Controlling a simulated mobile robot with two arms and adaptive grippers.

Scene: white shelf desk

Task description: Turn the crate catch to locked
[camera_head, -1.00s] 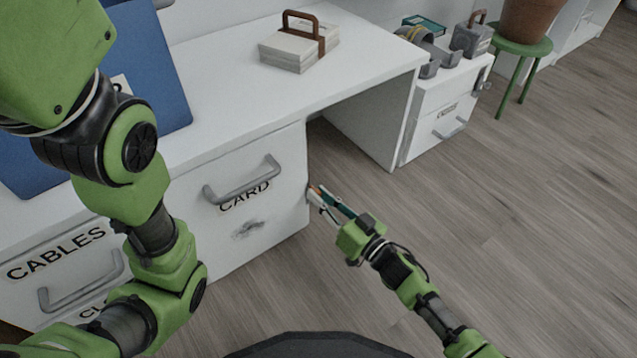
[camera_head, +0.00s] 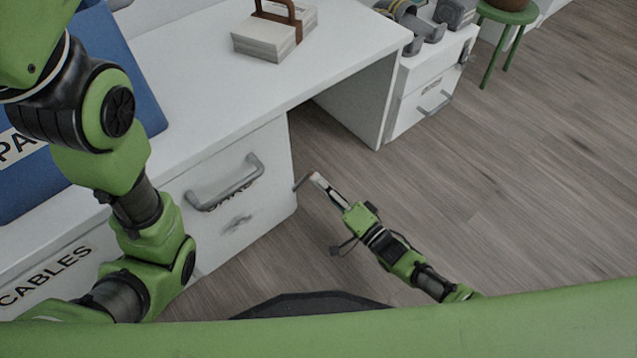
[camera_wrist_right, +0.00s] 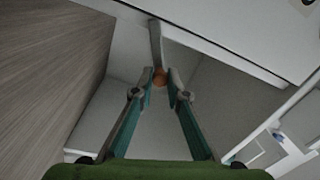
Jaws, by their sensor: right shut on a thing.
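No locked mark or label shows beside the catch. My left arm crosses the left of the head view, but its gripper is out of frame.
The white desk (camera_head: 190,105) bears a blue panel (camera_head: 100,75) and a strapped paper stack (camera_head: 270,38). A drawer handle (camera_head: 225,183) sticks out left of the catch. A white cabinet (camera_head: 425,95) stands behind. The wooden floor (camera_head: 490,190) at right is clear.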

